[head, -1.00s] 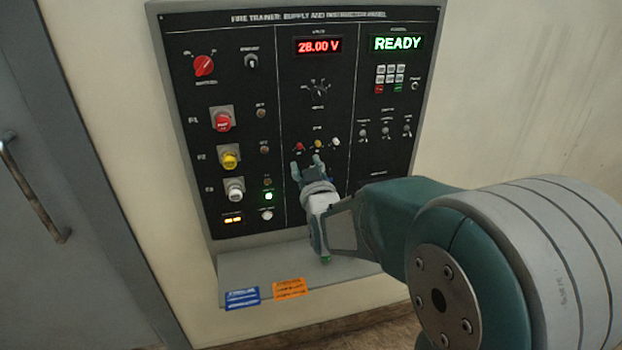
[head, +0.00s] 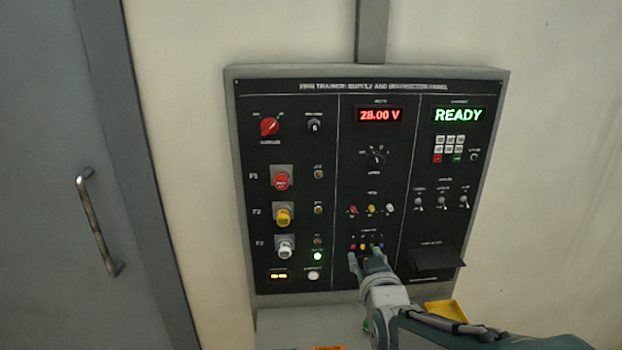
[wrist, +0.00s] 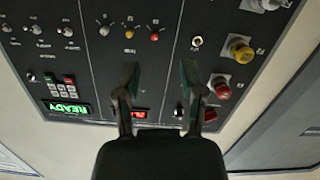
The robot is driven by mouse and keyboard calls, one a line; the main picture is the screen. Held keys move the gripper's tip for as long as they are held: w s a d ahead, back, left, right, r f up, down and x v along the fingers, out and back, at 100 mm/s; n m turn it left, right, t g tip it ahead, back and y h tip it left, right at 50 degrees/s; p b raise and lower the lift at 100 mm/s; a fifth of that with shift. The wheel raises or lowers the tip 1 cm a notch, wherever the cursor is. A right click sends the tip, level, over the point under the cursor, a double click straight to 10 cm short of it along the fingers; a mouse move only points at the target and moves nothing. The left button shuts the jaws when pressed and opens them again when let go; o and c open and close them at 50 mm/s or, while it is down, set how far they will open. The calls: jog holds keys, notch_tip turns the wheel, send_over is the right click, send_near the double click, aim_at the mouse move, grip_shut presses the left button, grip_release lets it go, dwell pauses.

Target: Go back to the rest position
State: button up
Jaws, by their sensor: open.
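My gripper (head: 366,262) is open and empty in front of the lower middle of the black trainer panel (head: 300,100). In the wrist view my gripper (wrist: 160,75) shows its two fingers spread apart, with the panel upside down behind them and nothing between them. In the head view my arm reaches in from the lower right. The panel's red voltage display (head: 380,115) reads 28.00 V and its green display (head: 459,115) reads READY. Whether the fingers touch the panel is not clear from the head view.
A grey shelf (head: 290,325) juts out below the panel. A yellow tray (head: 446,310) shows behind my arm. A grey door with a metal handle (head: 98,222) stands at the left. Bare wall (head: 560,150) lies to the right.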

jog(key=s+f+m+g, duration=0.2)
jog(key=s+g, duration=0.8)
jog(key=s, duration=1.2)
jog(key=shift+s+d+f+g, duration=0.3)
jog(key=shift+s, duration=0.1)
dwell(2.1)
